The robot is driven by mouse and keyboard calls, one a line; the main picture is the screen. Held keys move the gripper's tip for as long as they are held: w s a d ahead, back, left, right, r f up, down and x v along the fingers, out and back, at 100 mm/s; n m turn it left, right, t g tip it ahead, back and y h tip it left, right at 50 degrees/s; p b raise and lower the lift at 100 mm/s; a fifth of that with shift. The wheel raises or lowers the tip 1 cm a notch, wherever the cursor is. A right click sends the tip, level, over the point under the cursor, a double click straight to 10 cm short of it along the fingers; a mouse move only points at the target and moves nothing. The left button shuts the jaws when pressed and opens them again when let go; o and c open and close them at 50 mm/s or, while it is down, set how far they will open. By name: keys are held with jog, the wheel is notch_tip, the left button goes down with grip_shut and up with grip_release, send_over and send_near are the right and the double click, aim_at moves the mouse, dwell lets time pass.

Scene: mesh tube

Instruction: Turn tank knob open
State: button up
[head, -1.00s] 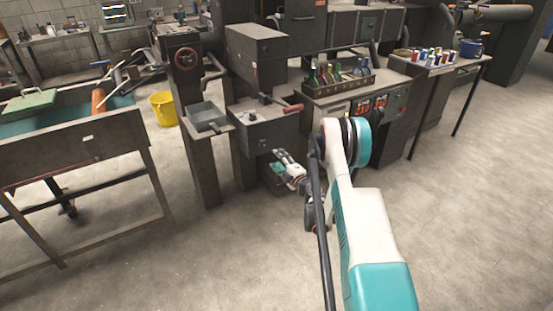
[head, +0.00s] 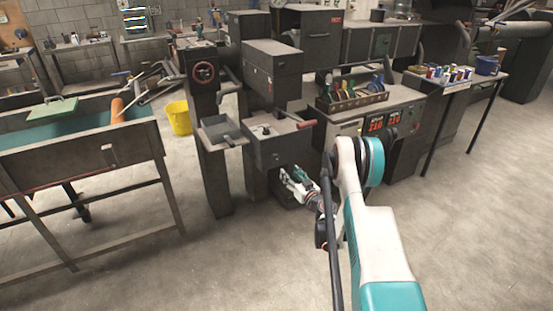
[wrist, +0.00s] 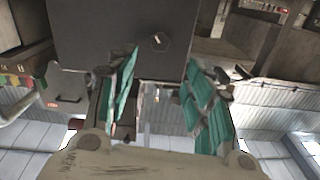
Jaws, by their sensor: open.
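My gripper (head: 294,182) is low in front of a dark grey metal box (head: 290,150) on the machine. In the wrist view my gripper (wrist: 162,75) is open, with teal-padded fingers apart and nothing seen between them. A small hexagonal knob or bolt (wrist: 159,41) sits on the dark face (wrist: 118,28) ahead, beyond the fingertips and roughly between them in the picture. I cannot tell whether it is the tank knob. No contact shows.
The floor at front is clear.

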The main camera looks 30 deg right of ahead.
aim_at(276, 158)
jog(key=w+m, duration=0.4)
jog(key=m, duration=0.4)
jog(key=w+m+b, duration=0.1)
jog(key=w+m, duration=0.3)
jog(key=m, duration=0.4)
jog(key=w+m, duration=0.4)
jog(key=m, duration=0.4)
jog(key=shift+w+a+m+b, duration=0.15)
jog(key=shift+a+m+b, duration=0.1)
jog(key=shift+m+b, duration=0.15)
jog(key=shift+w, duration=0.5)
jog(key=c, duration=1)
